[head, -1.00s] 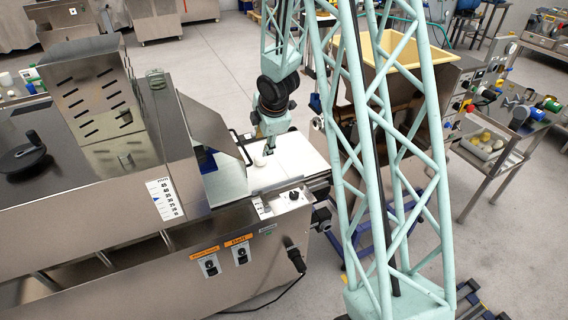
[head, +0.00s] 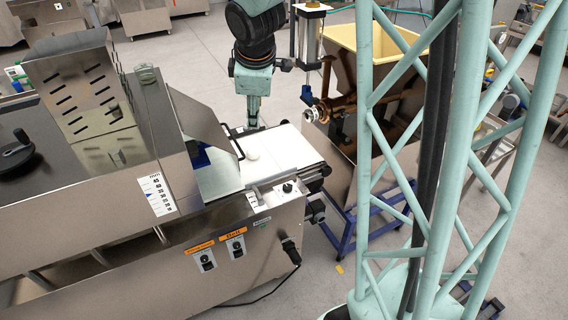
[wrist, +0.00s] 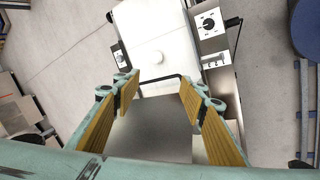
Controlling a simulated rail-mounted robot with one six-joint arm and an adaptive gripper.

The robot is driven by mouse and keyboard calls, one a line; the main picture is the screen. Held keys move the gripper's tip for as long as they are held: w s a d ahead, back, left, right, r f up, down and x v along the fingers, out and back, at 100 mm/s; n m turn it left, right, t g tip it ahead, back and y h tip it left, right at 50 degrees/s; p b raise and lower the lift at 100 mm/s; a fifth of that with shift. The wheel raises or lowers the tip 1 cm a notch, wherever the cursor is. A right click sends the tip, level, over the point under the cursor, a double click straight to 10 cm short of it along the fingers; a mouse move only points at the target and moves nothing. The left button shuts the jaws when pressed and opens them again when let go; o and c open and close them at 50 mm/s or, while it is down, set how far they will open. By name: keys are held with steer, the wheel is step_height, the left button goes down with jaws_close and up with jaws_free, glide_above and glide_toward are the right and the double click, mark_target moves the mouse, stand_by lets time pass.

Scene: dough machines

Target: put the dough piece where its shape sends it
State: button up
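A dark guard bar (head: 233,142) stands at the machine outlet beside the belt. A steel machine with a cream hopper (head: 342,38) stands behind on the right, over a blue wheeled frame (head: 345,240). Control knobs (wrist: 209,23) flank the belt.

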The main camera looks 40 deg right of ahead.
steer(key=s+a+r+m, duration=0.3)
steer(key=s+a+r, duration=0.1)
steer(key=s+r, duration=0.45)
steer(key=s+a+r+m, duration=0.2)
steer(key=s+a, duration=0.2)
steer(key=s, duration=0.5)
steer(key=s+a+r+m+y, duration=0.1)
steer(key=s+a+r+m, duration=0.2)
steer(key=s, duration=0.7)
steer(key=s+a+r+m+g+y, duration=0.1)
steer(key=s+a, duration=0.4)
steer(key=s, duration=0.5)
steer(key=shift+s+a+r+m, duration=0.2)
steer(key=shift+a+r+m, duration=0.1)
steer(key=shift+r+m, duration=0.45)
